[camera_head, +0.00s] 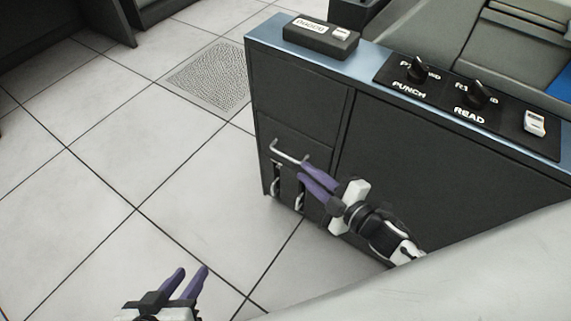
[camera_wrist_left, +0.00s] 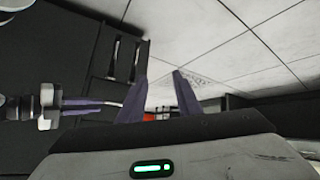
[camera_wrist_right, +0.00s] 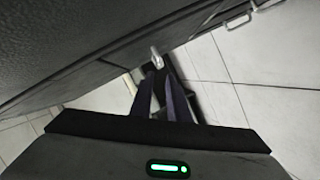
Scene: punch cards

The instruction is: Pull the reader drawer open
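The reader drawer (camera_head: 300,180) is a dark panel low at the left end of the console, seemingly flush with the cabinet. Its pale bar handle (camera_head: 284,150) stands out from the front. My right gripper (camera_head: 303,171) is at the right end of this handle, its purple fingers partly apart. In the right wrist view, a pale handle end (camera_wrist_right: 155,57) shows at the fingertips; whether they touch it is unclear. My left gripper (camera_head: 194,267) is open and empty, low in front of the console and well away from the handle.
The console top carries a small black box (camera_head: 321,37), a PUNCH knob (camera_head: 417,71), a READ knob (camera_head: 477,95) and a white switch (camera_head: 535,122). Below the bar handle are two upright handles (camera_head: 299,196). The tiled floor (camera_head: 130,170) left of the console is clear.

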